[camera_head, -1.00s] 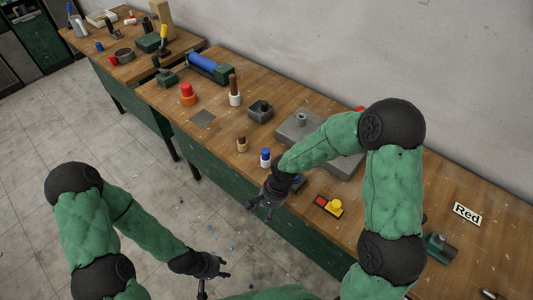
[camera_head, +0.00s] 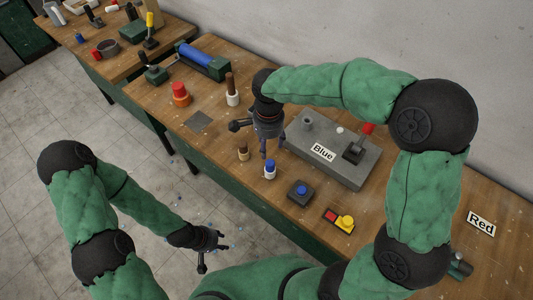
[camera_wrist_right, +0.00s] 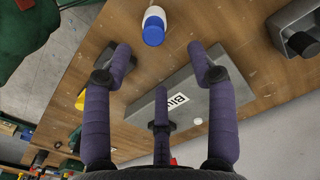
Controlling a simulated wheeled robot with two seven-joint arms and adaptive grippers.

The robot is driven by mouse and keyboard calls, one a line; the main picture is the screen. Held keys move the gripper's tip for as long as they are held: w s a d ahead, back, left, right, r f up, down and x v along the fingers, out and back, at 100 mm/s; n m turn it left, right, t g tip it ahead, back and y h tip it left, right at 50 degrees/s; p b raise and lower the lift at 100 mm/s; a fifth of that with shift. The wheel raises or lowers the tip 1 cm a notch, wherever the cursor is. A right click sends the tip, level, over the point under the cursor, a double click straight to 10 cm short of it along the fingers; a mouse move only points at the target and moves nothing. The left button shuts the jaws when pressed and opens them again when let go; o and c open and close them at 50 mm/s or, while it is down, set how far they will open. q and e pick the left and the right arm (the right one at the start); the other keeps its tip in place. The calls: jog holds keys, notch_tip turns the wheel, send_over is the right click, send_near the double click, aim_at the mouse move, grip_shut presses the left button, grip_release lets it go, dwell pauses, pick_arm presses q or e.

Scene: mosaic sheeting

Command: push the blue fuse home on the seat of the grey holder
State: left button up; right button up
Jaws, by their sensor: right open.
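The blue fuse (camera_head: 270,170), a white cylinder with a blue cap, stands upright on the workbench; the right wrist view shows it (camera_wrist_right: 153,27) too. A large grey block (camera_head: 354,176), probably the grey holder, has a "Blue" label, a short round post and a lever with a red knob. My right gripper (camera_head: 266,150) is open and empty above the bench, beside the block's left end and behind the fuse, apart from it. In the wrist view its fingers (camera_wrist_right: 162,70) are spread. My left gripper (camera_head: 218,248) is open and empty over the floor, off the bench.
A dark box with a blue button (camera_head: 301,191) and a red-and-yellow piece (camera_head: 339,220) stand right of the fuse. A dark open box (camera_wrist_right: 298,38) with a round post is largely hidden by my arm in the head view.

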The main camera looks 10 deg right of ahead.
aim_at(270, 162)
jog(key=f, duration=0.4)
jog(key=shift+s+f+b, duration=0.3)
jog(key=shift+f+b, duration=0.05)
jog(key=shift+b, duration=0.05)
jog(key=shift+f, duration=0.45)
jog(key=shift+d+f, duration=0.1)
jog(key=shift+f, duration=0.25)
jog(key=f, duration=0.2)
jog(key=f+b, duration=0.1)
jog(key=f, duration=0.1)
jog(key=shift+s+d+f, duration=0.1)
jog(key=shift+s, duration=0.1)
grip_shut()
